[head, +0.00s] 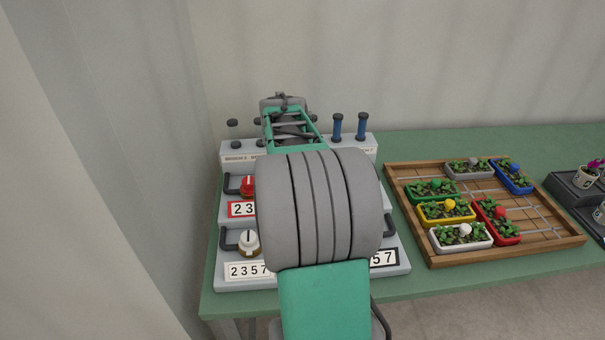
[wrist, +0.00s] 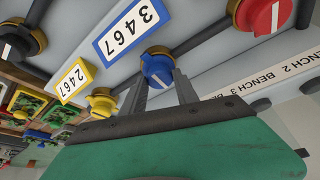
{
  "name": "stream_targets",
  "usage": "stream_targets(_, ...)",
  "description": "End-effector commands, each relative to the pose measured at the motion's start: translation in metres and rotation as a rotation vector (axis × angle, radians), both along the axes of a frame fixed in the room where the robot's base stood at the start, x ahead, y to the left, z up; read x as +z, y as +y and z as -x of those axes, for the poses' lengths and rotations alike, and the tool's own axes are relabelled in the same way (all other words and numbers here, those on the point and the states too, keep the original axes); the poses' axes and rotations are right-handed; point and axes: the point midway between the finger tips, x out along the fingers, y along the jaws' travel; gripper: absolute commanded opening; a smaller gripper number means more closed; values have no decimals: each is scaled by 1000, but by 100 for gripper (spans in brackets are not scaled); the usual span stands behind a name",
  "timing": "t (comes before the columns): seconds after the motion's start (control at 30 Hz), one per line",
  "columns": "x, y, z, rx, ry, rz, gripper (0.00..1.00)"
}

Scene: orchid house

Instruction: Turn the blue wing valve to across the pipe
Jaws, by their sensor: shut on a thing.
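The blue wing valve (wrist: 157,71) sits on the grey panel in the wrist view, beside a blue-edged label (wrist: 133,27) reading 3467. A pale line on its face slants down to the right. The dark pipe (wrist: 205,37) beside it runs up to the right towards a red valve. My gripper (wrist: 161,78) has one finger on each side of the blue wing and is shut on it. In the head view my own arm hides the blue valve and my gripper.
Close to the blue valve are the red valve (wrist: 262,14) and a yellow valve (wrist: 101,104). The head view shows a white valve (head: 248,241) at the panel's left. A wooden tray (head: 410,217) of planted pots stands right of the panel on the green bench (head: 440,286).

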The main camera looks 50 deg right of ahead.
Motion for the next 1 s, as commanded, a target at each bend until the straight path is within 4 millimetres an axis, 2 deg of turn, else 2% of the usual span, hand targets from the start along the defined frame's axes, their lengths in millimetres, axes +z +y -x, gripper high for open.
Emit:
stream_targets(0.27, 0, 0, 0, -1, -1, 1, 0)
stream_targets(0.3, 0, 0, 0, 0, -1, 0, 39)
stream_targets(0.5, 0, 0, 0, 0, 0, 0, 56)
stream_targets(0.8, 3, 1, 0, 1, -1, 1, 57)
stream_targets(0.87, 10, 3, 1, 1, -1, 2, 57)
stream_targets(1.0, 36, 13, 5, 2, -4, 3, 57)
